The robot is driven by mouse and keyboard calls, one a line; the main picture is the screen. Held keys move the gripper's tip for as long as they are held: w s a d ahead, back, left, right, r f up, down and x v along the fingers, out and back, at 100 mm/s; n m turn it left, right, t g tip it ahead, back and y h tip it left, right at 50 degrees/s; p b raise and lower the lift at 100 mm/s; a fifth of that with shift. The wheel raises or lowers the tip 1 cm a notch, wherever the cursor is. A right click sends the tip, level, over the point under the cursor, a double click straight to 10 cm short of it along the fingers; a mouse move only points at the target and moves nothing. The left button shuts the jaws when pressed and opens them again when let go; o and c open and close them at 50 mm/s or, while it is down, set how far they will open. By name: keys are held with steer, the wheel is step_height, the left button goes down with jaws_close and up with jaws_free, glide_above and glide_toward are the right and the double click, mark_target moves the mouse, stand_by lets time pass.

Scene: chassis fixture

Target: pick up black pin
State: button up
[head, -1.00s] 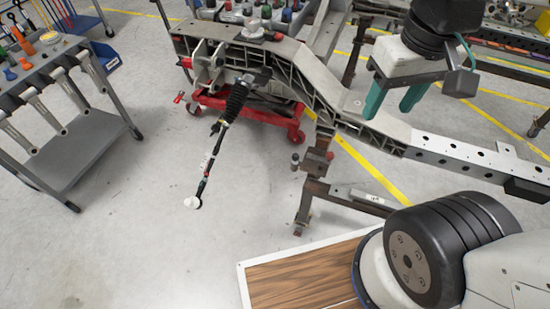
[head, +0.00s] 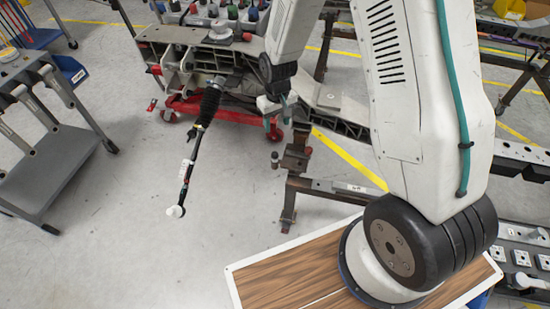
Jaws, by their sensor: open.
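My gripper (head: 278,117) is small in the head view, with its teal fingers pointing down at the grey chassis beam (head: 338,118). It is open, and I see nothing between the fingers. I cannot make out a separate black pin for certain; my arm and gripper hide part of the beam. A rod with a black ribbed boot (head: 210,104) hangs from the chassis to the left of my gripper. Whether the fingers touch the beam cannot be told.
A red wheeled jack (head: 190,106) stands under the chassis. A grey tool cart (head: 60,165) is at the left. A rusty stand (head: 296,160) supports the beam. Coloured items (head: 232,14) stand behind the chassis. The floor at the lower left is clear.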

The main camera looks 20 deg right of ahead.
mark_target(275, 153)
steer(key=f, duration=1.6)
steer(key=shift+w+a+f, duration=0.15)
steer(key=shift+a+f, duration=0.2)
steer(key=shift+f, duration=0.05)
jaws_close()
